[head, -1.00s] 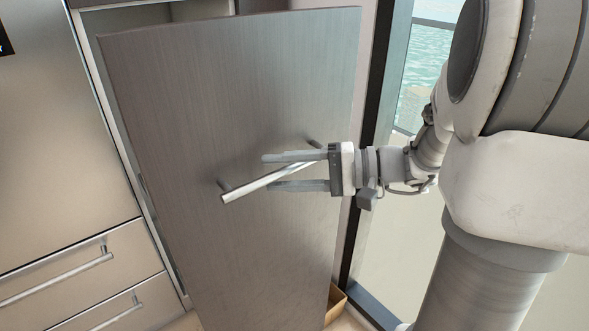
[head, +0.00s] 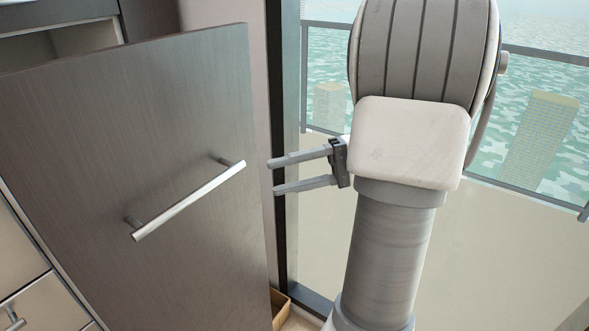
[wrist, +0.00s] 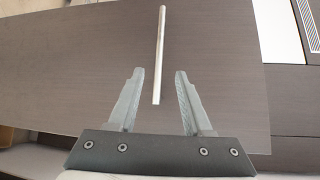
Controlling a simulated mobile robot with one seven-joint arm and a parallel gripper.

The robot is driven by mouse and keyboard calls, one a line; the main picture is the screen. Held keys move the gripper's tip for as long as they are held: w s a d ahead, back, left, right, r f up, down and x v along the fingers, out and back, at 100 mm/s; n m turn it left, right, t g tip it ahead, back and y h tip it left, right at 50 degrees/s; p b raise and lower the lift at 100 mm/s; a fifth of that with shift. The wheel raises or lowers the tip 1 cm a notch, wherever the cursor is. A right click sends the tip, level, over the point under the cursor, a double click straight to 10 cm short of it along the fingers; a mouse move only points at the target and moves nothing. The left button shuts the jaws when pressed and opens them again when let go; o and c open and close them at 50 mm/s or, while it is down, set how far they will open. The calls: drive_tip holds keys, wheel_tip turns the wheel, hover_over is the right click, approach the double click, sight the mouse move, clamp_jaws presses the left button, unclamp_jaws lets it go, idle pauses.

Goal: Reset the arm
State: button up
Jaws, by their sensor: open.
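My gripper (head: 272,176) is open and empty in the head view, its two grey fingers pointing left toward a dark wood-grain door. The fingertips are to the right of the door's bar handle (head: 190,202) and apart from it. In the wrist view my gripper (wrist: 158,74) shows both fingers spread, with nothing between the tips. The handle (wrist: 159,55) shows there beyond the fingers, roughly in line with the gap. The door panel (head: 130,120) stands swung open.
A cabinet opening (head: 75,40) shows behind the door at upper left. Drawers with a bar handle (head: 15,318) are at lower left. A small brown box (head: 279,306) sits on the floor near the door's edge. A window with a railing (head: 540,58) is at right.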

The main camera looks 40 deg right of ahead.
drive_tip(key=shift+s+d+r, duration=0.1)
drive_tip(key=shift+s+d, duration=0.15)
drive_tip(key=shift+d, duration=0.3)
